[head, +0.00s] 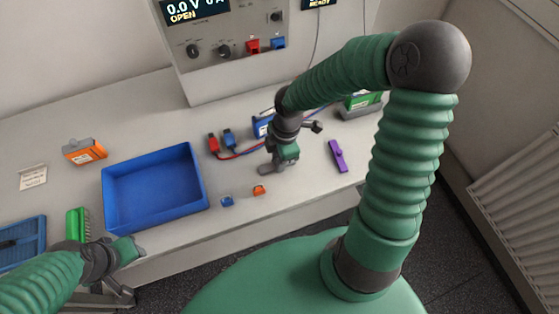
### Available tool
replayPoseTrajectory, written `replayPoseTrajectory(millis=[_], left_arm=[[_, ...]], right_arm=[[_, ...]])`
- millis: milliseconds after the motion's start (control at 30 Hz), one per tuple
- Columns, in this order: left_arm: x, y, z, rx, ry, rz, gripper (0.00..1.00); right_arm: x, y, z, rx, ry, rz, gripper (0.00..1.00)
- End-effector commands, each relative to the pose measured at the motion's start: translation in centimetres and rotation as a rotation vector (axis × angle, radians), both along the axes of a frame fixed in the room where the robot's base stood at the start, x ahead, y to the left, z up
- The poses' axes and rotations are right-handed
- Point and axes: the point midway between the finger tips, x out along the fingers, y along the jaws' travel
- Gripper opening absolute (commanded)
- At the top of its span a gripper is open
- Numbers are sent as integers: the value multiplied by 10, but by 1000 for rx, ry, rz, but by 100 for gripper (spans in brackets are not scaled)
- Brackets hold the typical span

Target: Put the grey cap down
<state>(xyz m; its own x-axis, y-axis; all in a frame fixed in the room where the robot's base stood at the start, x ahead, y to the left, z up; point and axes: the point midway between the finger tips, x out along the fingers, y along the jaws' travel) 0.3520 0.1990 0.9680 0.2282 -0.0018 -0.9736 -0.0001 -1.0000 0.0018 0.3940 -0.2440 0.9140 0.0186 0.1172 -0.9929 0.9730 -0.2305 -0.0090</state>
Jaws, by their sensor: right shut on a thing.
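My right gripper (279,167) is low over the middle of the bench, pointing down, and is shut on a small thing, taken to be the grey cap. The cap is mostly hidden by the fingers, and I cannot clearly tell its grey from that of the gripper. I cannot tell whether it touches the bench. A small blue cap (227,201) and a small orange cap (259,190) lie in front of this gripper, near the bench's front edge. My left gripper (136,247) is at the front edge on the left, below the blue tray; its finger opening is unclear.
A blue tray (110,206) stands empty at left. An orange battery (84,150), green brush (77,224) and purple clip (337,155) lie around. Red (213,145) and blue plugs (229,138) with cables, a blue battery (262,125) and the cycler (232,62) are behind.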

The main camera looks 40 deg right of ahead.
Motion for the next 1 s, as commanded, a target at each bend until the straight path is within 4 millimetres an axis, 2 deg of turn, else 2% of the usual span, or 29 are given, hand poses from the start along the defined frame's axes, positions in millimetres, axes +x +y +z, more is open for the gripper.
replayPoseTrajectory(millis=[167, 200, 333, 767, 867, 1000], left_arm=[[0, 0, -1, 0, 0, 0, 36], [0, 0, 0, 0, 0, 0, 36], [0, 0, 0, 0, 0, 0, 36], [0, 0, 0, 0, 0, 0, 36], [0, 0, 6, 0, 0, 0, 36], [0, 0, 21, 0, 0, 0, 36]], right_arm=[[0, -3, -4, 3, 1, -1, 0], [-1, -3, -3, 4, 0, -2, 25], [0, -4, -3, 4, 0, -2, 42], [0, -4, -1, 2, 1, -3, 42], [1, -5, 12, 1, -1, -2, 42], [0, -10, 47, -1, -4, -6, 42]])
